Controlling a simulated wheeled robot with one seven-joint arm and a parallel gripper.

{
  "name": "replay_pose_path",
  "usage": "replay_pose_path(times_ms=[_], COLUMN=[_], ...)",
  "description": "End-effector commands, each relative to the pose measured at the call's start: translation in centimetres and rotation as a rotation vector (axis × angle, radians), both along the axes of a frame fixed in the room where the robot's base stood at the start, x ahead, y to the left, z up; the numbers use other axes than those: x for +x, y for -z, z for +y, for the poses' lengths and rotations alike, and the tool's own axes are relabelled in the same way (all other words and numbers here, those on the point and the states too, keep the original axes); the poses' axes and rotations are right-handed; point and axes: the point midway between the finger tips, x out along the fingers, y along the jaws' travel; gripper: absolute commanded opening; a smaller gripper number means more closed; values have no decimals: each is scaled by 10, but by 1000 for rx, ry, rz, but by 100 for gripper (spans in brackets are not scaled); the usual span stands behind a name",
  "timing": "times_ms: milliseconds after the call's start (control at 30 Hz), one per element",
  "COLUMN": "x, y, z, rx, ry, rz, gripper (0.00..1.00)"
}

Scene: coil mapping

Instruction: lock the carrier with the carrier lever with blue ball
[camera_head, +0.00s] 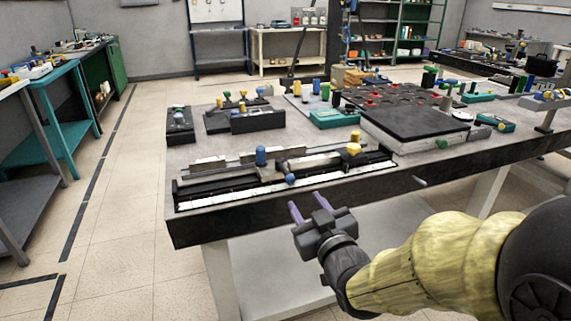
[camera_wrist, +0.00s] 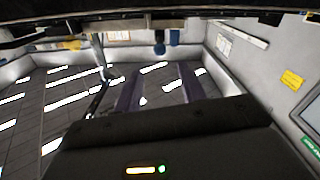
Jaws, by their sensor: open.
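The lever's blue ball (camera_head: 290,179) shows at the front of the long, low carrier fixture (camera_head: 225,190) near the table's front edge. My gripper (camera_head: 307,201) has two purple fingers, which are apart with nothing between them. It is in front of the table edge, just below and slightly right of the blue ball in the head view, not touching it. In the wrist view my gripper (camera_wrist: 160,78) points toward the fixture's underside along the top; two small blue parts hang there near the middle, and I cannot tell which is the ball. The lever's arm is mostly hidden.
A blue cylindrical knob (camera_head: 261,157) and a yellow knob (camera_head: 354,146) stand up from the fixture. A black plate with red-marked holes (camera_head: 400,108) lies behind to the right. Black blocks (camera_head: 257,119) stand at the back left. The floor left of the table is clear.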

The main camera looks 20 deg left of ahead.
Motion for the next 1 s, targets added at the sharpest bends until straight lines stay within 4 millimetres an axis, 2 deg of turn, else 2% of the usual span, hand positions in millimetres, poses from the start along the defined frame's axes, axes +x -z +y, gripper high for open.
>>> replay_pose_path(times_ms=[67,733,1000], x=[3,20,57], y=[-4,-3,1], z=[2,13,39], rx=[-2,-2,0], ry=[0,1,1], rz=[4,3,-2], gripper=[40,40,40])
